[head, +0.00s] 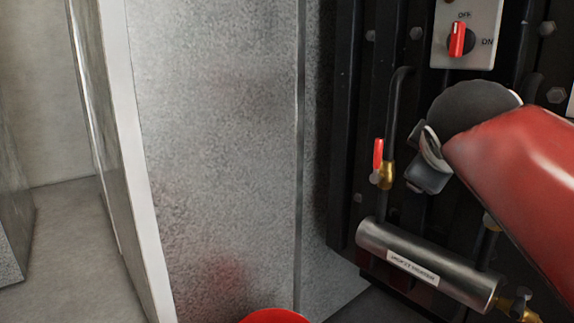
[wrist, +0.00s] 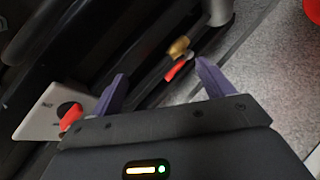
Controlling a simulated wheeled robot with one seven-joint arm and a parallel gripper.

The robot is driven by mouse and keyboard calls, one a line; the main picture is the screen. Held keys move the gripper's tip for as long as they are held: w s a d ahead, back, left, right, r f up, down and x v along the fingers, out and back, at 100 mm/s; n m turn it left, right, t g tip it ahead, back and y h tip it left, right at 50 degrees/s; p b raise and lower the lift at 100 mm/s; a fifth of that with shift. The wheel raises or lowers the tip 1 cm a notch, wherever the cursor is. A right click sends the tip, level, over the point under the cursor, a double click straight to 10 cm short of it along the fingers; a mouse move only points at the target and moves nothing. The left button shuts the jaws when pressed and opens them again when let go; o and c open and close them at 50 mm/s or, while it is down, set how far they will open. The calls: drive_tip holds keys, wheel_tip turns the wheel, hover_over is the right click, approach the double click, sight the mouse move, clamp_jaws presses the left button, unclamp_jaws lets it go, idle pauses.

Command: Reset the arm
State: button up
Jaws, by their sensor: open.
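My gripper (head: 422,156) is at the right in the head view, at the end of my red arm, in front of the black engine panel. Its two purple-grey fingers (wrist: 160,68) are apart in the wrist view, with nothing held between them. In the head view a valve with a red handle (head: 378,154) and brass body (head: 385,175) is just left of my gripper. The valve's brass body (wrist: 179,47) also shows beyond the fingers in the wrist view. My wrist and arm hide part of the panel.
A switch plate (head: 439,50) with a red knob (head: 457,40), upright near OFF, is above my gripper. A labelled metal cylinder (head: 375,241) lies below it. A grey speckled wall (head: 220,130) stands left of the panel. Open floor (head: 70,235) shows at far left.

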drive_tip(key=s+a+f+m+g+y, duration=0.1)
drive_tip(key=s+a+f+m+g, duration=0.1)
drive_tip(key=s+f, duration=0.3)
drive_tip(key=s+a+f+m+g+y, duration=0.2)
drive_tip(key=s+f, duration=0.3)
drive_tip(key=f, duration=0.9)
drive_tip(key=s+a+f+m+g+y, duration=0.1)
drive_tip(key=s+a+f+m, duration=0.3)
drive_tip(key=f, duration=0.6)
drive_tip(key=shift+s+g+y, duration=0.4)
drive_tip(key=shift+s+g, duration=0.3)
drive_tip(key=shift+a+r, duration=0.1)
